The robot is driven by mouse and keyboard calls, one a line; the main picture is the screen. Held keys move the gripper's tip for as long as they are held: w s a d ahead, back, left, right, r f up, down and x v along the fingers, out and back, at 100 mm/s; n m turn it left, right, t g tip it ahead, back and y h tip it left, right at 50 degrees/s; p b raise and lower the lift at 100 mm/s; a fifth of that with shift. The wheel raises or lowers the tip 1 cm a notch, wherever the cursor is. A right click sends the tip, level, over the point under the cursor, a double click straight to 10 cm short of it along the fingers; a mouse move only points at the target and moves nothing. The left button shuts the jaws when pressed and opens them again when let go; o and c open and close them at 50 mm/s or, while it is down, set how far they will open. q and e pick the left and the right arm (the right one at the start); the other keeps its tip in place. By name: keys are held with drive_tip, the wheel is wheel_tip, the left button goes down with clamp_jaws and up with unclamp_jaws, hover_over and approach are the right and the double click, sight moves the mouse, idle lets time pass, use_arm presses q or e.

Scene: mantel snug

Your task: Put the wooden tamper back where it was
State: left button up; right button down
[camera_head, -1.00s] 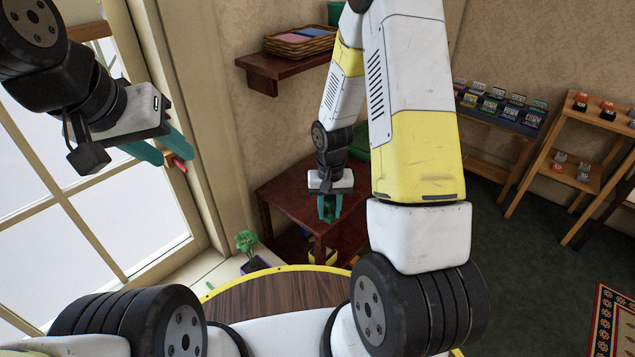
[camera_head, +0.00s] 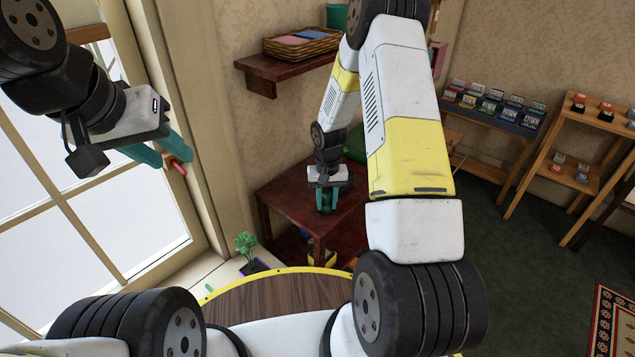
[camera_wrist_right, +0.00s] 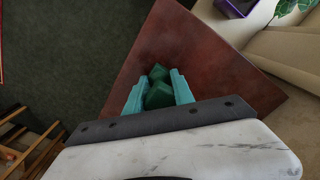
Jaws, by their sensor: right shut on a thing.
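My right gripper (camera_head: 326,205) is low over the dark red wooden table (camera_head: 285,198) by the wall. In the right wrist view my right gripper (camera_wrist_right: 158,84) has its teal fingers on either side of a dark green object (camera_wrist_right: 159,96), shut on it. A second dark green part shows just beyond the fingertips; I cannot tell if it belongs to the same object. I cannot make out wood on it or tell whether it touches the tabletop.
A wall shelf (camera_head: 262,68) with a basket (camera_head: 300,45) is above the table. A green plant (camera_head: 246,243) stands near the window. Display racks (camera_head: 490,115) stand at right. Tabletop around the right gripper looks bare; a green item (camera_head: 355,148) is behind.

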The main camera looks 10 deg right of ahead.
drive_tip(key=shift+f, duration=0.1)
drive_tip(key=c, duration=1.1)
unclamp_jaws()
wheel_tip(320, 180, up, 12)
drive_tip(key=shift+r, duration=0.1)
drive_tip(key=s+r+t, duration=0.2)
drive_tip(key=s+r, duration=0.2)
drive_tip(key=r, duration=0.7)
drive_tip(key=s+r+t, duration=0.1)
drive_tip(key=s+r, duration=0.4)
drive_tip(key=s, duration=0.1)
drive_tip(key=s+a+r+n+t+y, duration=0.1)
drive_tip(key=s+r, duration=0.4)
drive_tip(key=s, duration=0.2)
drive_tip(key=s+a+r+n+t+y, duration=0.1)
drive_tip(key=s+r+t, duration=0.1)
drive_tip(key=s+r, duration=0.3)
drive_tip(key=shift+s+a+r, duration=0.1)
drive_tip(key=shift+s+r, duration=0.05)
drive_tip(key=shift+s, duration=0.45)
drive_tip(key=shift+s+r, duration=0.1)
drive_tip(key=shift+s, duration=0.5)
